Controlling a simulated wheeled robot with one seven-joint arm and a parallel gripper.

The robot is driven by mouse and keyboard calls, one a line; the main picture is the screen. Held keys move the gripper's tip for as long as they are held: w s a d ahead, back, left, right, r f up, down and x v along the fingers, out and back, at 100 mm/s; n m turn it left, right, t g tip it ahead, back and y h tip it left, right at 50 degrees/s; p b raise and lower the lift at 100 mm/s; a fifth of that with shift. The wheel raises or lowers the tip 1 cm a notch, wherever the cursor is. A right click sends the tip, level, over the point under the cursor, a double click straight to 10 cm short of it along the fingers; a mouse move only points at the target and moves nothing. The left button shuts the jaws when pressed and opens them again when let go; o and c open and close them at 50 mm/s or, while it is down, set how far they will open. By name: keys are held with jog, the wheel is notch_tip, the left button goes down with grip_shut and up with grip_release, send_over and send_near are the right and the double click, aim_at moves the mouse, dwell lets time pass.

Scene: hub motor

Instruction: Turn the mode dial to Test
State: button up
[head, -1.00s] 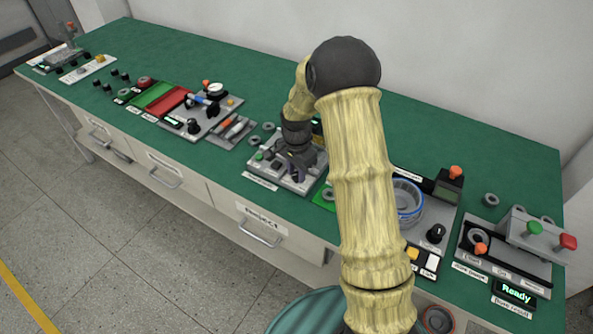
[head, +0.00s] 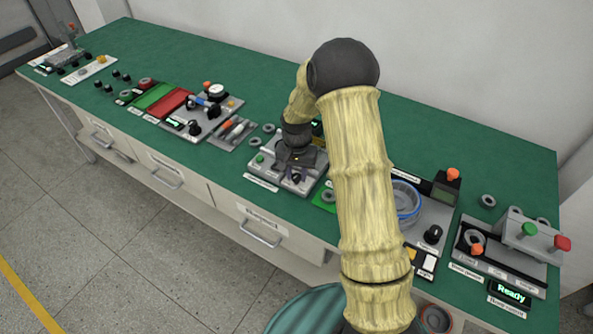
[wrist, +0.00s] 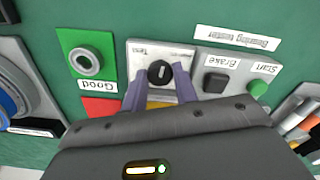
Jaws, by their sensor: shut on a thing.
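The mode dial (wrist: 160,71) is a black round knob on a light grey panel (wrist: 137,61) in the wrist view. Its white pointer mark stands roughly upright in the picture. An upside-down Test label (wrist: 140,51) is beyond it to the left, and another small label lies to the right. My gripper (wrist: 160,77) has its two purple-grey fingers on either side of the dial, shut on it. In the head view my gripper (head: 297,175) is down at the grey tester station (head: 262,171), where the wrist hides much of the panel.
Next to the dial are a dark Brake button (wrist: 215,82) and a green Start button (wrist: 259,88). A green Good plate (wrist: 88,40) with a ring on it lies on the other side. A tool tray (head: 232,134) stands left of the station in the head view.

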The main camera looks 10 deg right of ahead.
aim_at(296, 176)
jog(key=n+p, duration=0.1)
jog(key=n, duration=0.3)
jog(key=shift+r+n, duration=0.15)
jog(key=shift+n, duration=0.15)
jog(key=n+p, duration=0.1)
jog(key=n, duration=0.4)
jog(key=o, duration=1)
jog(key=shift+c, duration=0.2)
notch_tip(296, 176, up, 17)
jog(key=shift+r, duration=0.1)
dwell(0.4)
